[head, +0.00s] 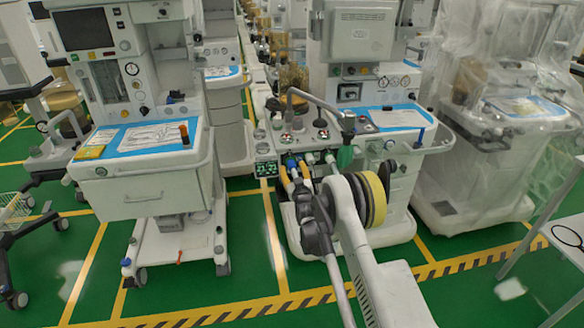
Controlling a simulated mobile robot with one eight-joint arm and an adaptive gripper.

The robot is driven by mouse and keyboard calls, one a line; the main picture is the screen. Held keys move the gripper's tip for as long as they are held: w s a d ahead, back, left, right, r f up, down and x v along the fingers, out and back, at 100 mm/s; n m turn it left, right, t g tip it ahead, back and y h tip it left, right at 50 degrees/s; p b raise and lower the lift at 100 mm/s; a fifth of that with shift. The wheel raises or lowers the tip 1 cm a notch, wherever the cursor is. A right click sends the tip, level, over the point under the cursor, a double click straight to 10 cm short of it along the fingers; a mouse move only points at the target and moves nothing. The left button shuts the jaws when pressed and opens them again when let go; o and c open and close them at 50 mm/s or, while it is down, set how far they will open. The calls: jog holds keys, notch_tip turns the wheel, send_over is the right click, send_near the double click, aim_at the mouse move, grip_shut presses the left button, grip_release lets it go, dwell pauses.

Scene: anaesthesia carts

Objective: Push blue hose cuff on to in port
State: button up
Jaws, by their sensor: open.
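My gripper (298,184) is at the front of the middle anaesthesia cart (365,98), at the end of my arm, which reaches in from the lower right. It is open. Two yellow-orange curved pieces show at its tip; I cannot tell whether they are fingers or hoses. A small blue part (291,163), which looks like the blue hose cuff, shows just above and between them, close to the port panel (269,170). A green-ended part (308,158) sits to its right. The in port itself cannot be made out, so I cannot tell whether the cuff is on it.
A bent grey metal tube (312,97) stands above the ports. Another cart (150,150) stands left, and a plastic-wrapped one (490,125) right. Green floor is free between the left and middle carts.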

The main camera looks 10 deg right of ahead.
aim_at(293, 170)
jog(key=s, duration=0.6)
jog(key=shift+s, duration=0.1)
